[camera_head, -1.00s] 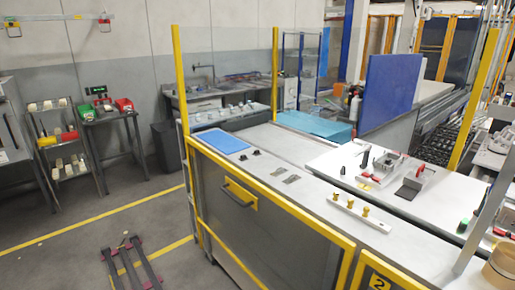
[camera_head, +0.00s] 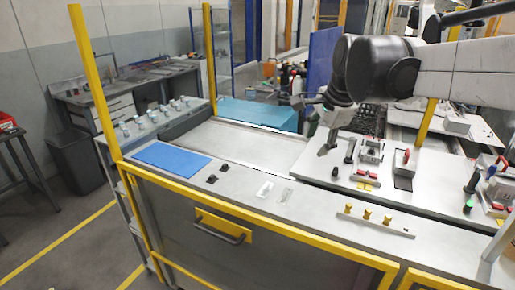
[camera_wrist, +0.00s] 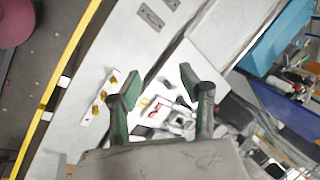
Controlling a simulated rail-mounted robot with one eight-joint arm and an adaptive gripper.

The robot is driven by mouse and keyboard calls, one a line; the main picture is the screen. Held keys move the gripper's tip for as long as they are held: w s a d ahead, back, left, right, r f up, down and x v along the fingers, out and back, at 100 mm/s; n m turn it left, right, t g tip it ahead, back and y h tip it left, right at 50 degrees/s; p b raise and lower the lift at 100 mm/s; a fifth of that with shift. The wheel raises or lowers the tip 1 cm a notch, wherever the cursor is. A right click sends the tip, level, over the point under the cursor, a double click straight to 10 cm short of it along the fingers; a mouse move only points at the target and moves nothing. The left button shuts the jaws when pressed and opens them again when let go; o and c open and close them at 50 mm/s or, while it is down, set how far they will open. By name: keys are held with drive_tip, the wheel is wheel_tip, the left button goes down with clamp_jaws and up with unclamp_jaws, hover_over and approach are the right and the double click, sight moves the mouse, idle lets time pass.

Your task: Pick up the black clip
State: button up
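Two small black pieces that look like clips lie on the grey worktop in the head view, a nearer one (camera_head: 212,179) and a farther one (camera_head: 224,168), just right of a blue mat. I cannot tell which one is the black clip, and neither shows clearly in the wrist view. My gripper (camera_head: 312,124) hangs above the back of the worktop, right of and well apart from both pieces. In the wrist view my gripper (camera_wrist: 160,95) has its two dark green fingers spread, with nothing between them.
The blue mat (camera_head: 172,157) lies at the worktop's left end. Two flat plates, a pale one (camera_head: 265,190) and a grey one (camera_head: 286,195), lie right of the clips. A rail with yellow knobs (camera_head: 376,219) lies farther right. A yellow post (camera_head: 95,80) rises at the left corner.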

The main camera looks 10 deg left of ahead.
drive_tip(key=w+a+f+m+g+p, duration=0.15)
drive_tip(key=w+a+m, duration=0.35)
drive_tip(key=w+a, duration=0.65)
drive_tip(key=m+g, duration=0.2)
drive_tip(key=m, duration=0.3)
approach(224, 164)
drive_tip(key=shift+y, duration=0.4)
wheel_tip(224, 164, down, 4)
drive_tip(key=shift+s+f+p, duration=0.1)
drive_tip(key=shift+s+p, duration=0.05)
drive_tip(key=shift+p, duration=0.7)
drive_tip(key=shift+w+p+x, duration=0.15)
drive_tip(key=shift+p+x, duration=0.2)
drive_tip(key=shift+x, duration=0.95)
drive_tip(key=shift+w+p+x, duration=0.15)
drive_tip(key=shift+p+x, duration=0.15)
drive_tip(key=shift+x, duration=1)
drive_tip(key=shift+a, duration=0.1)
drive_tip(key=c, duration=0.8)
